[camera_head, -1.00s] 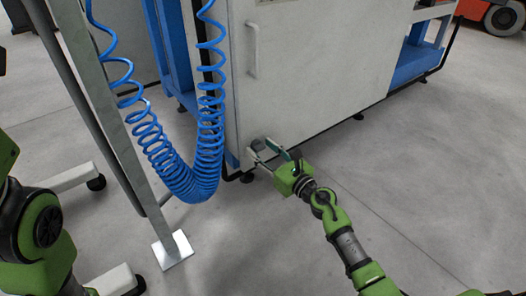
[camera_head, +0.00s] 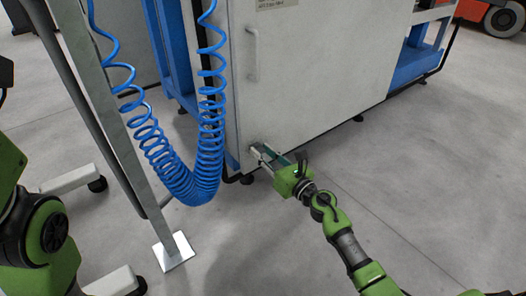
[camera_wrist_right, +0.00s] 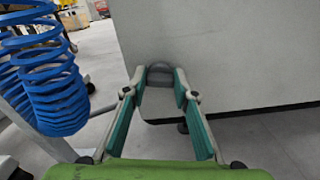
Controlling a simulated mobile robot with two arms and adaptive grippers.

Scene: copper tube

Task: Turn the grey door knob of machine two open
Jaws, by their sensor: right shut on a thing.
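The grey door knob (camera_wrist_right: 160,74) sits low on the white panel of the machine (camera_head: 310,75), near its lower left corner. My right gripper (camera_wrist_right: 160,80) reaches the knob, with one fingertip on each side of it, and is shut on it. In the head view the right gripper (camera_head: 260,152) points at the panel and its fingers largely hide the knob. My left arm shows at the left edge of the head view, but its fingers are not in view.
A coiled blue hose (camera_head: 195,165) hangs just left of the knob, beside a grey post (camera_head: 120,130) with a white foot plate. A vertical handle (camera_head: 252,52) is higher on the panel. The floor (camera_head: 440,190) to the right is clear.

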